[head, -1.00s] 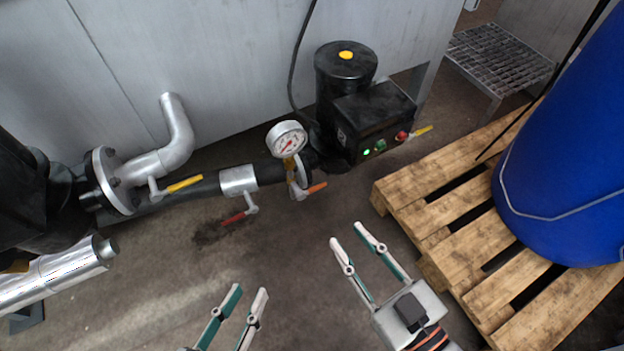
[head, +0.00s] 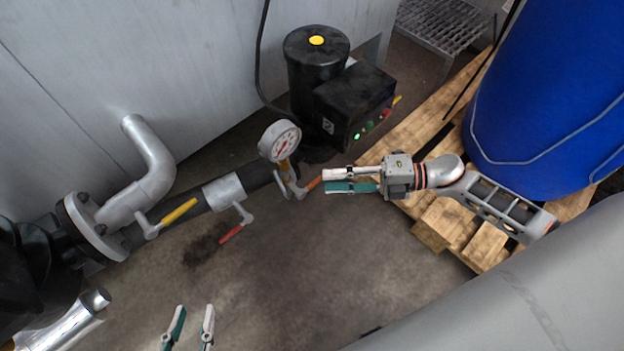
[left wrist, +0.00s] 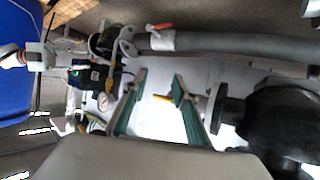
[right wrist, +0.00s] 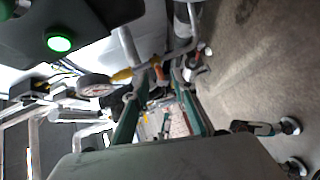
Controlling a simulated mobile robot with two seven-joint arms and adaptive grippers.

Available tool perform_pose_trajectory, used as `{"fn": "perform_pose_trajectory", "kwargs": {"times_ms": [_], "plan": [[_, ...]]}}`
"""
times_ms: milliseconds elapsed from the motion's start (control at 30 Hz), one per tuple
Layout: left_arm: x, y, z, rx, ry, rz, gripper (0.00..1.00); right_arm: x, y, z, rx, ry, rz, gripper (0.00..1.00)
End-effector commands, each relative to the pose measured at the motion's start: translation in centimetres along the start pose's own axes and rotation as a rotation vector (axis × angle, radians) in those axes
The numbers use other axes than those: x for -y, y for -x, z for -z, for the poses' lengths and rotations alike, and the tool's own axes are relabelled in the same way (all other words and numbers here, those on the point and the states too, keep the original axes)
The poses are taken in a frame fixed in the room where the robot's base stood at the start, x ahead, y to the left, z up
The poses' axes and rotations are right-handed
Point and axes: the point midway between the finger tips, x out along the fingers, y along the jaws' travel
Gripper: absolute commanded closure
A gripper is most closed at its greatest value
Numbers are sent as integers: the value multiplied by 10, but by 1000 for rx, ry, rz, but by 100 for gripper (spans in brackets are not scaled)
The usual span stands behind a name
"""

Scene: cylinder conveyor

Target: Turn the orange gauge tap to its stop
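The orange gauge tap (head: 314,183) sits on the pipe below the round white pressure gauge (head: 283,142). Its short lever points right and slightly up in the head view. My right gripper (head: 326,181) is open, coming from the right, with its fingertips at the lever's free end. In the right wrist view the orange lever (right wrist: 159,74) shows between the open fingertips, beside the gauge (right wrist: 95,85); contact cannot be told. My left gripper (head: 194,308) is open and empty over the floor at the bottom, well away from the tap.
A red-handled valve (head: 231,234) and a yellow-handled valve (head: 179,211) sit further left along the pipe. A black pump box (head: 352,100) with lit buttons stands behind the tap. A wooden pallet (head: 432,215) carries a blue drum (head: 545,95) at right. The middle floor is clear.

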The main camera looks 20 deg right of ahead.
Motion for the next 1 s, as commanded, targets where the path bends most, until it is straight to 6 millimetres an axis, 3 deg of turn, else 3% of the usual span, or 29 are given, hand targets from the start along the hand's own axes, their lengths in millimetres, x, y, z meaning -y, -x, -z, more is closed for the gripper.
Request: {"fn": "perform_pose_trajectory", "kwargs": {"times_ms": [100, 300, 667, 800, 1000], "plan": [[-1, 0, 0, -2, 5, -1, 72, 1, -20, 1, -1, -3, -3, 74], [-2, -1, 2, -7, 11, -3, 72, 1, -43, 1, -1, -5, -2, 74], [-2, -1, 3, -10, 12, -3, 72, 0, -49, 1, 0, -3, -2, 74], [-2, -1, 3, -10, 12, -3, 72, 0, -49, 1, 0, -3, -2, 100], [-2, -1, 3, -10, 13, -3, 72, 0, -49, 1, 0, -4, -2, 100]]}}
